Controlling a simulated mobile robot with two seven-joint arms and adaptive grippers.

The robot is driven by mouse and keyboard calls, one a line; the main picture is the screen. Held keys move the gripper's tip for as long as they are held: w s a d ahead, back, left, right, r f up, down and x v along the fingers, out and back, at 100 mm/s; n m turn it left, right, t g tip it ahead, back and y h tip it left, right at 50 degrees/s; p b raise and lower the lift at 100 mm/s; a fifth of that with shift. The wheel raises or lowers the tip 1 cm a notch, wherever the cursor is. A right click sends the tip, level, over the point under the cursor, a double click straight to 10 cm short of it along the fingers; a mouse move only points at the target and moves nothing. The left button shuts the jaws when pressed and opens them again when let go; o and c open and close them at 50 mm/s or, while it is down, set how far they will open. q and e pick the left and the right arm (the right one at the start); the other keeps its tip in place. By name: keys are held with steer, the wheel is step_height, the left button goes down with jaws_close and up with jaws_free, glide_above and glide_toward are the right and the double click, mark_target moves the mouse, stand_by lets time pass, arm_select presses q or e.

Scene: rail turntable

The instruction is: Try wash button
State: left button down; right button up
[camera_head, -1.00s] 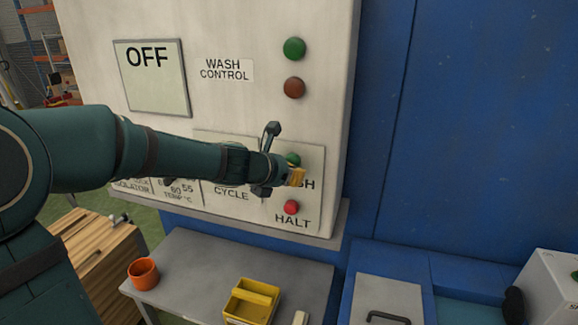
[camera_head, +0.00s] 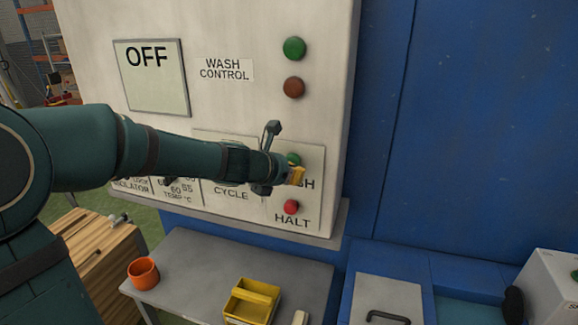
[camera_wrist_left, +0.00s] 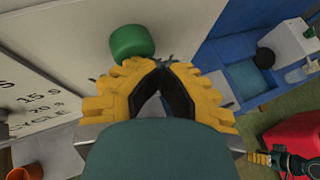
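The white wash control panel (camera_head: 240,30) has a display (camera_head: 155,85) reading OFF. The green button (camera_head: 294,159) of the partly covered WASH label is on its lower right, above the red HALT button (camera_head: 291,206). My left gripper (camera_head: 297,176) is just below and in front of the green button, hiding part of the label. In the left wrist view, the yellow fingers (camera_wrist_left: 160,68) meet at their tips with nothing between them. The green button (camera_wrist_left: 131,42) is just beyond them, up and left; contact is unclear.
A green lamp (camera_head: 294,48) and a dark brown-red lamp (camera_head: 294,87) are higher on the panel. Below, a grey table (camera_head: 205,265) holds an orange cup (camera_head: 143,273) and a yellow bin (camera_head: 250,300). A blue wall (camera_head: 480,120) stands to the right.

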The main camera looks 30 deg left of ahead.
arm_select(q)
steer(key=shift+w+a+r, duration=0.1)
steer(key=shift+w, duration=0.35)
stand_by(0.4)
stand_by(0.3)
steer(key=shift+s+d, duration=0.1)
steer(key=shift+d, duration=0.15)
steer(key=shift+s, duration=0.1)
steer(key=s, duration=0.3)
steer(key=s+d, duration=0.1)
steer(key=s, duration=0.1)
steer(key=shift+s+d+f, duration=0.1)
steer(key=shift+s+f, duration=0.1)
steer(key=shift+f, duration=0.1)
stand_by(0.9)
